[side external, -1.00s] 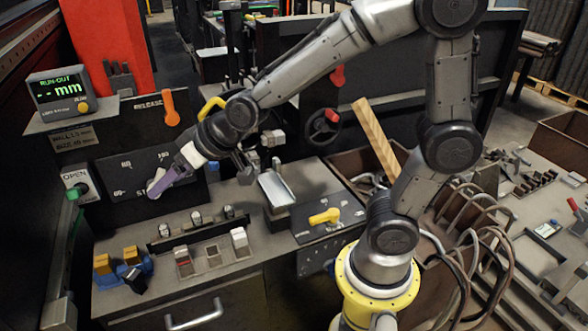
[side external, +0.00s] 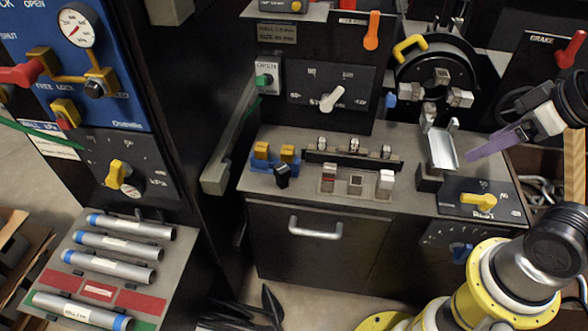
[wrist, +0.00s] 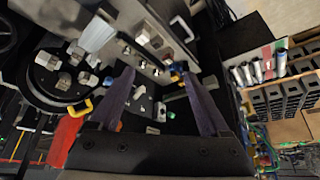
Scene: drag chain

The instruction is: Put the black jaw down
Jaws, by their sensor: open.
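A small black block (side external: 283,172), which looks like the black jaw, sits tilted at the front of the blue stand (side external: 262,166) on the bench. Two yellow-topped blocks (side external: 287,152) stand behind it. My gripper (side external: 470,156) has purple fingers and is at the right, above the bench beside the silver trough (side external: 443,150), well away from the black block. In the wrist view my gripper (wrist: 157,73) has its fingers wide apart with nothing held between them. I cannot make out the black block surely in the wrist view.
A round chuck (side external: 438,75) with silver jaws stands behind the trough. A socket plate (side external: 355,184) with a red and a white block lies mid-bench, in front of a row of silver pieces (side external: 355,148). A dial with a white knob (side external: 333,98) is on the back panel.

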